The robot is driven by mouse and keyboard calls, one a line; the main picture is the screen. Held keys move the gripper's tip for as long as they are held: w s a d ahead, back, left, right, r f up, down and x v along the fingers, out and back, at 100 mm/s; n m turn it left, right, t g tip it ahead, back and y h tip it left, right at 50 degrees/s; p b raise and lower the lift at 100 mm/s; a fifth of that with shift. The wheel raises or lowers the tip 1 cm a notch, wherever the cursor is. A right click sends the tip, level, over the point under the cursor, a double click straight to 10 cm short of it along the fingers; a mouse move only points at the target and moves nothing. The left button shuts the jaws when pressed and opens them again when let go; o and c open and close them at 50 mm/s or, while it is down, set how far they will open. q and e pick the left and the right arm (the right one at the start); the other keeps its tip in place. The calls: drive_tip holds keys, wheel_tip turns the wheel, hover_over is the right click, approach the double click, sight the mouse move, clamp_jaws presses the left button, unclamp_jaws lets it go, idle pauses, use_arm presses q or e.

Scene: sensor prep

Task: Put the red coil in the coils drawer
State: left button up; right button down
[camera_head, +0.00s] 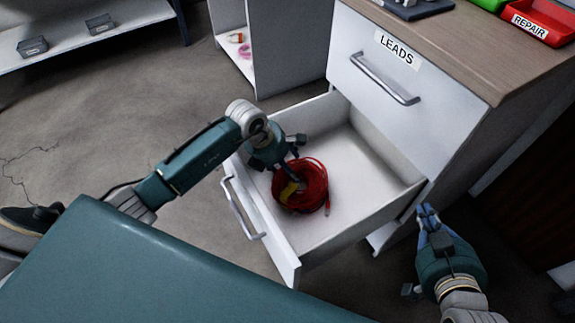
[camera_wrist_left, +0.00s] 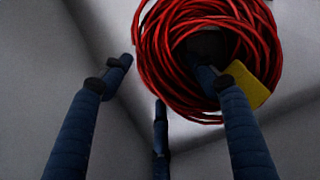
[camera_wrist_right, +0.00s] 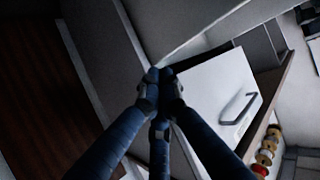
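The red coil (camera_head: 318,186), a round bundle of red cable with a yellow tag (camera_wrist_left: 247,86), is inside the open white drawer (camera_head: 390,190), near its front panel. No label shows on this drawer's face from here. My left gripper (camera_head: 284,162) is over the coil in the drawer. In the left wrist view its fingers are spread, with one fingertip over the hole of the red coil (camera_wrist_left: 150,45) and the others outside the ring. My right gripper (camera_head: 427,212) is to the right of the drawer, its fingers together and empty, as the right wrist view (camera_wrist_right: 157,82) shows.
Above the open drawer is a shut drawer labelled LEADS (camera_head: 397,48) with a metal handle. A red REPAIR tray (camera_head: 545,22) stands on the wooden top (camera_head: 480,50). A white shelf unit (camera_head: 260,60) stands behind. The drawer's right part is clear.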

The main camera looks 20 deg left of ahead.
use_arm(q)
drive_tip(key=shift+a+r, duration=0.1)
drive_tip(key=shift+r, duration=0.15)
drive_tip(key=p+v, duration=0.2)
drive_tip(key=v, duration=0.3)
drive_tip(key=shift+s+r, duration=0.15)
drive_tip(key=shift+r, duration=0.1)
drive_tip(key=p+v, duration=0.1)
drive_tip(key=v, duration=0.5)
use_arm(e)
drive_tip(key=s+d+f+g+h, duration=0.1)
drive_tip(key=s+f+g, duration=0.3)
drive_tip(key=s, duration=0.4)
drive_tip(key=s+d+f+g+h, duration=0.1)
drive_tip(key=s+d+f+g, duration=0.3)
drive_tip(key=s+f, duration=0.2)
drive_tip(key=shift+s+d+g, duration=0.2)
drive_tip(key=shift+s+g, duration=0.1)
drive_tip(key=shift+s, duration=0.6)
drive_tip(key=shift+f, duration=0.1)
